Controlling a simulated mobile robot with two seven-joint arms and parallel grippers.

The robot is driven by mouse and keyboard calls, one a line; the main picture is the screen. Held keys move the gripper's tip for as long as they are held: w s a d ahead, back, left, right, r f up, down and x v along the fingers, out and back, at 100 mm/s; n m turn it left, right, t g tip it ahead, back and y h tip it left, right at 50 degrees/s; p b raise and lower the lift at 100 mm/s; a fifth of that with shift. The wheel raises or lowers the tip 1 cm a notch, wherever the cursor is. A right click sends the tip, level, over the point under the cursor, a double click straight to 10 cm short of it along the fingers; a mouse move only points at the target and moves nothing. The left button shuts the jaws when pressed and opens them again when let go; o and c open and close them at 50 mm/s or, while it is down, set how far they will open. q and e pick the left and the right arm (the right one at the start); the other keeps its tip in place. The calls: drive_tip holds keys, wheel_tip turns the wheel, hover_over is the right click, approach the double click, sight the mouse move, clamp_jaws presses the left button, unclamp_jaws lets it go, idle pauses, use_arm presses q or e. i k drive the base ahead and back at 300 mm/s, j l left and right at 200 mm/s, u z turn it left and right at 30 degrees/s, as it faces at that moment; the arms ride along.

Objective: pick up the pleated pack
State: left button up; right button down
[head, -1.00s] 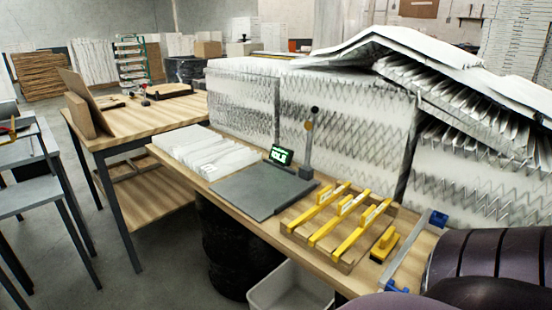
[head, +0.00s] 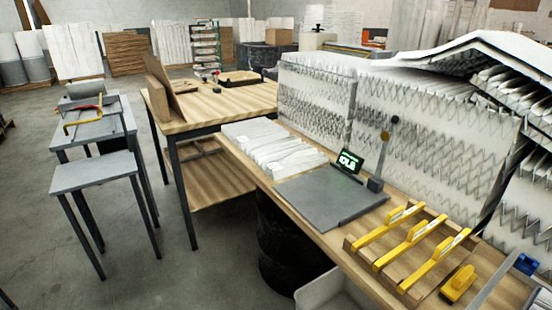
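A white pleated pack (head: 274,147) lies flat on the wooden bench, left of a dark grey scale plate (head: 331,194). It looks like several pleated folds side by side, with nothing on top of it. Large white pleated panels (head: 436,131) stand upright along the back of the bench; I cannot tell if they are of the same kind. Neither of my grippers shows in the head view.
A small display (head: 350,161) stands behind the scale plate. A wooden rack with yellow bars (head: 412,240) and a yellow block (head: 458,284) lie to the right. Another wooden table (head: 219,104) and grey stools (head: 95,171) stand left. Open floor lies between.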

sight(282, 158)
drive_tip(key=i+j+u, duration=0.15)
drive_tip(key=i+u, duration=0.55)
drive_tip(key=i, duration=0.15)
drive_tip(key=i+u, duration=0.35)
drive_tip(key=i+j+z, duration=0.2)
drive_tip(key=i+z, duration=0.15)
drive_tip(key=i, duration=0.15)
drive_tip(key=i+j+z, duration=0.35)
drive_tip(key=i, duration=0.1)
